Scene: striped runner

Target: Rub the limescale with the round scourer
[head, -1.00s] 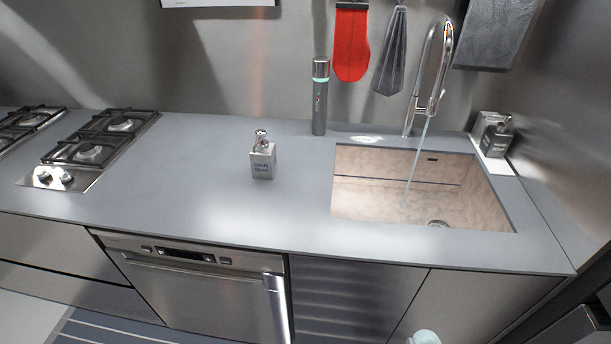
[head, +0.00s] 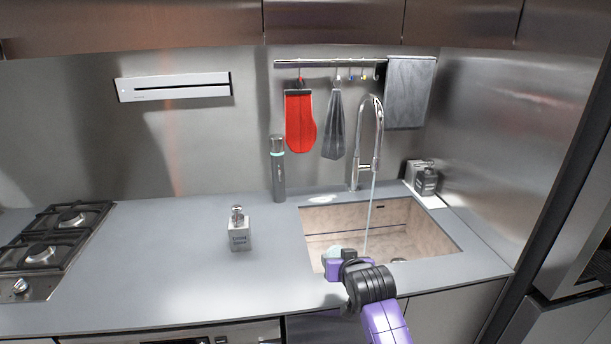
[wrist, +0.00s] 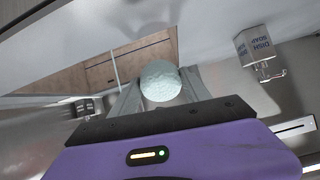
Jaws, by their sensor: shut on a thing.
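The round scourer (wrist: 160,80) is a pale green, rough-looking ball. In the wrist view my gripper (wrist: 160,92) is shut on it, with a grey finger on either side. In the head view my gripper (head: 334,254) is over the front part of the sink, and the scourer is small and partly hidden there. A whitish patch, which looks like the limescale (head: 322,198), lies on the grey counter just behind the sink's back edge, left of the tap. The gripper is in front of this patch and apart from it.
The sink (head: 320,223) is sunk into the counter (head: 150,270), with the tap (head: 364,150) running into it. A grey bottle (head: 278,170) stands left of the patch. A soap dispenser (head: 239,232) stands left of the sink. An oven mitt (head: 299,122) hangs above.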

